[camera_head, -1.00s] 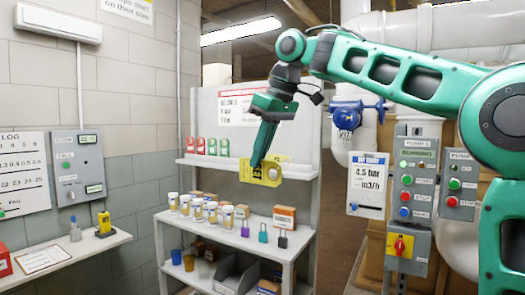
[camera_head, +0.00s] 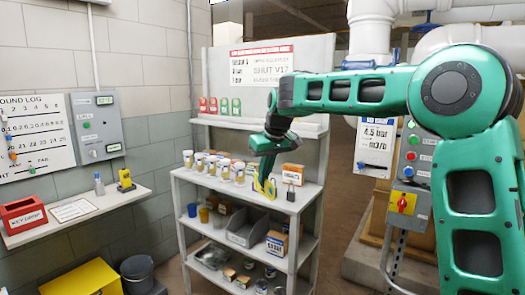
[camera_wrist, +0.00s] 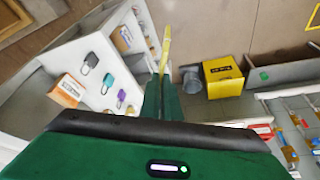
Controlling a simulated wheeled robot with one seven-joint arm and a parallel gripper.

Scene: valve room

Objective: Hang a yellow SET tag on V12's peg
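My gripper (camera_head: 263,172) is shut on a yellow tag (camera_head: 265,187), which hangs below the fingertips in front of the rack's middle shelf. In the wrist view the tag (camera_wrist: 166,48) shows nearly edge-on, pinched between my green fingers (camera_wrist: 163,98). Its lettering cannot be read now. No peg labelled V12 can be made out. A blue valve part (camera_head: 427,28) shows only in a small piece at the top right, above my arm.
A shelf rack (camera_head: 300,205) holds cups, padlocks (camera_head: 291,192) and bins. Red and green tags (camera_head: 224,106) hang on its back panel. A wall ledge (camera_head: 85,222) is at left. A pump control box (camera_head: 410,150) stands right, partly behind my arm.

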